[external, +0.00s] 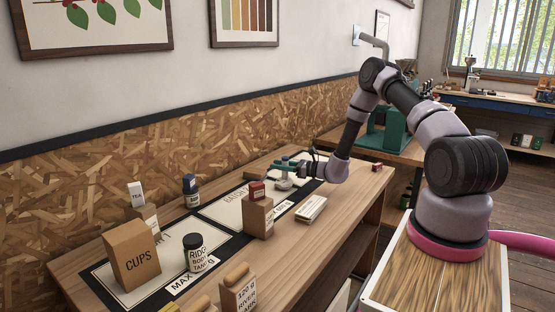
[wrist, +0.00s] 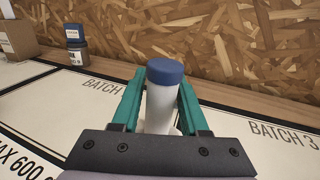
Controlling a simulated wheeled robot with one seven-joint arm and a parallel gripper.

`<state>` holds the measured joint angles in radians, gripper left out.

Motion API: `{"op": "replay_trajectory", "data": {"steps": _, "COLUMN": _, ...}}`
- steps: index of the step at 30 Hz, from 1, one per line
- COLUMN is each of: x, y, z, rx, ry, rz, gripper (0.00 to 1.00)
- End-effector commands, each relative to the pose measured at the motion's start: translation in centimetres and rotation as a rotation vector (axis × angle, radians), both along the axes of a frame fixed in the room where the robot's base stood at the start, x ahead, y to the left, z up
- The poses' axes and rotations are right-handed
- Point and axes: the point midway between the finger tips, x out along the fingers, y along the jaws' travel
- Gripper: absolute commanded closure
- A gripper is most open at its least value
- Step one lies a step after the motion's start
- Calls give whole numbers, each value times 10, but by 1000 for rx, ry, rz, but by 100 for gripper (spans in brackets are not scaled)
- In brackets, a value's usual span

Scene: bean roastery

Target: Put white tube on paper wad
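The white tube (wrist: 160,108) has a blue cap and stands upright between the green fingers of my gripper (wrist: 163,95) in the wrist view. The fingers lie close along both sides of it and appear shut on it. In the external view my gripper (external: 285,166) is over the far part of the bench, with the tube's blue cap showing above the fingers. A pale lump, apparently the paper wad (external: 284,184), shows directly below the tube. The wrist view shows a little white behind the tube's lower end. Whether tube and wad touch is hard to tell.
A cardboard box with a red block (external: 257,189) on top and a flat white box (external: 311,209) stand nearer. A dark jar (external: 190,190), a CUPS box (external: 132,255) and a black-lidded jar (external: 195,253) stand left. The chipboard wall (wrist: 250,45) is behind.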

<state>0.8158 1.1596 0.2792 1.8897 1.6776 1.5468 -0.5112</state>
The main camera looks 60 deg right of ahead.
Motion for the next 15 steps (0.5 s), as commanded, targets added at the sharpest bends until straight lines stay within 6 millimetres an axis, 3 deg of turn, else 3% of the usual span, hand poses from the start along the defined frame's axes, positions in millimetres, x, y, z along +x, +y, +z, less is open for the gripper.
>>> {"op": "replay_trajectory", "data": {"steps": 12, "x": 0, "y": 0, "z": 5, "rx": -1, "ry": 0, "rz": 0, "gripper": 37}}
{"op": "replay_trajectory", "data": {"steps": 15, "x": -11, "y": -4, "z": 3, "rx": -1, "ry": 2, "rz": -1, "gripper": 37}}
